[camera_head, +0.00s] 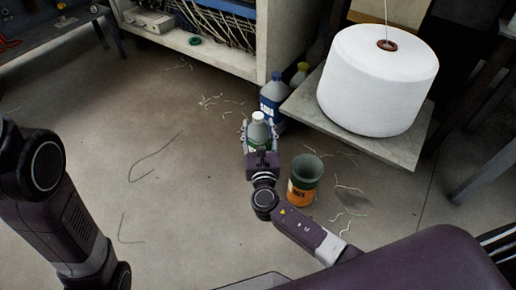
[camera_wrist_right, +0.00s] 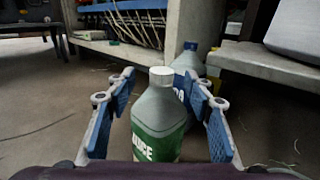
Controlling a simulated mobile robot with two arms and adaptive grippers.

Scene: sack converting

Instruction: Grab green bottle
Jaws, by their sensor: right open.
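The green bottle (camera_head: 258,131) stands upright on the floor in the head view, grey-green with a white cap and a green label. In the right wrist view the bottle (camera_wrist_right: 160,118) stands between the two blue finger pads of my right gripper (camera_wrist_right: 158,112). The fingers are spread apart, with a visible gap on each side of the bottle. In the head view my right gripper (camera_head: 259,142) reaches up to the bottle from the near side and hides its lower part. My left arm shows at the left edge of the head view, but its gripper is out of view.
An orange-and-green can (camera_head: 304,180) stands right of my right wrist. A low platform (camera_head: 297,108) carries a large white spool (camera_head: 377,85). Floor at left is mostly clear, with loose strands.

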